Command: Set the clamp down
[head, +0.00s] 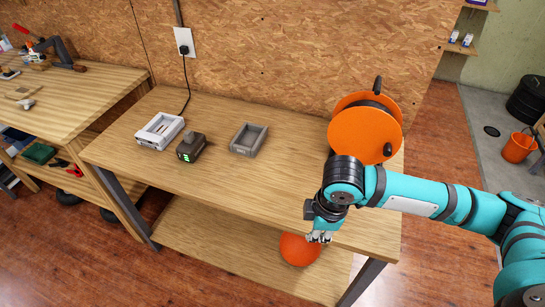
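I see no clamp that I can make out for certain. My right gripper (319,237) hangs at the front edge of the middle workbench (240,190), pointing down and away from the tools on top. Its fingers are small and seen from above, so their opening is unclear, and no clamp shows in them. My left gripper is not in view.
A white charger (158,132), a battery (190,148) and a grey tray (249,139) stand on the workbench. An orange cable reel (362,128) stands at its right end beside my arm. A round orange object (299,249) shows below the gripper. The bench's front middle is clear.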

